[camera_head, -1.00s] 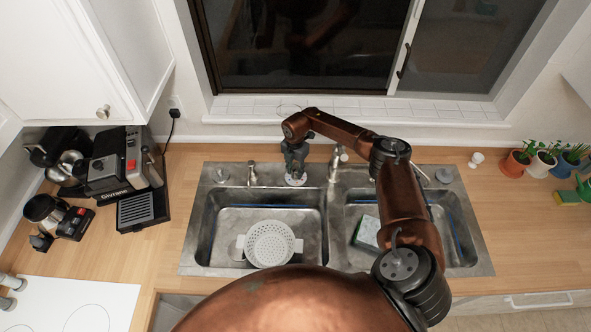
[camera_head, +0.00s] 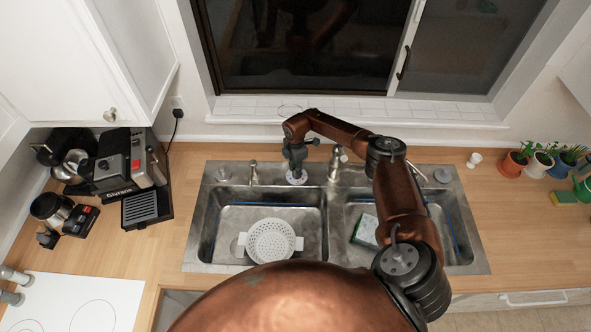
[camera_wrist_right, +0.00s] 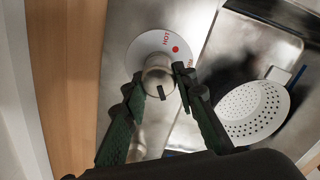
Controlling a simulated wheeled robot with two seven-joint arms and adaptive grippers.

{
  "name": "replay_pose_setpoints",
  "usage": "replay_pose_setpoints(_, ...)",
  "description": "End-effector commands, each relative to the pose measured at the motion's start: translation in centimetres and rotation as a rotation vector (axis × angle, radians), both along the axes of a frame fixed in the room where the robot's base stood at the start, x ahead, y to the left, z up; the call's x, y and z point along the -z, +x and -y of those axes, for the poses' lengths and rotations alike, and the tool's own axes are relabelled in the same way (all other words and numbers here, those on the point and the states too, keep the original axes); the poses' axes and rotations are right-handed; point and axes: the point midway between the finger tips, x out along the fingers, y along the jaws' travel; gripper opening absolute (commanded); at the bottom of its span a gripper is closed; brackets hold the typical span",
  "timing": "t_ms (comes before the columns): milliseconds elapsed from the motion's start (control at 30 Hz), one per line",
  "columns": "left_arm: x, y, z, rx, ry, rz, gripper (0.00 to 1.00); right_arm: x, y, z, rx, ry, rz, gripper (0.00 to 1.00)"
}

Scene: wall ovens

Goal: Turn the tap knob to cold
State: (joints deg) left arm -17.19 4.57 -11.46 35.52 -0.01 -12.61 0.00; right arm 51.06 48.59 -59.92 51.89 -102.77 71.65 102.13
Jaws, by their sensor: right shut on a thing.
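The tap knob (camera_wrist_right: 158,76) is a rounded metal knob on a white disc, in the middle of the right wrist view. The disc (camera_wrist_right: 148,45) carries a red dot and the word HOT; more red lettering at its right edge is partly cut off by a finger. In the head view the disc (camera_head: 297,178) sits on the sink's back rim. My right gripper (camera_wrist_right: 158,82) has one finger on each side of the knob and is shut on it. It also shows in the head view (camera_head: 295,162), pointing down over the disc. My left gripper is not in view.
The double sink (camera_head: 205,262) has a white colander (camera_head: 270,242) in its left basin and a sponge (camera_head: 365,230) in its right. The faucet (camera_head: 335,163) stands just right of my gripper. A coffee machine (camera_head: 115,160) is at left, potted plants (camera_head: 540,163) at right.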

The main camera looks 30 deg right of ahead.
Motion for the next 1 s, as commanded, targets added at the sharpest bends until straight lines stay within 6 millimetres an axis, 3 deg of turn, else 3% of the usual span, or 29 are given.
replay_pose_setpoints(267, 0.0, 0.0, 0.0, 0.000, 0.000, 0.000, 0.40, -0.2, 0.2, 0.4, 0.003, -0.005, 0.006, 0.02)
replay_pose_setpoints(300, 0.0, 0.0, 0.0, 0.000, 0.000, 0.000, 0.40, -0.2, 0.2, 0.4, 0.003, -0.005, 0.006, 0.27)
replay_pose_setpoints(533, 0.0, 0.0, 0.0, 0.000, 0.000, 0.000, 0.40, -0.1, 0.1, 0.2, 0.001, -0.003, 0.003, 0.43)
replay_pose_setpoints(833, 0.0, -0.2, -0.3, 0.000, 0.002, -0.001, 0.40, -0.2, 0.1, 0.1, 0.000, -0.001, 0.001, 0.44)
replay_pose_setpoints(1000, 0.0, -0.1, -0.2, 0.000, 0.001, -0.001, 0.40, -1.9, 0.1, 0.1, 0.000, -0.002, 0.003, 0.44)
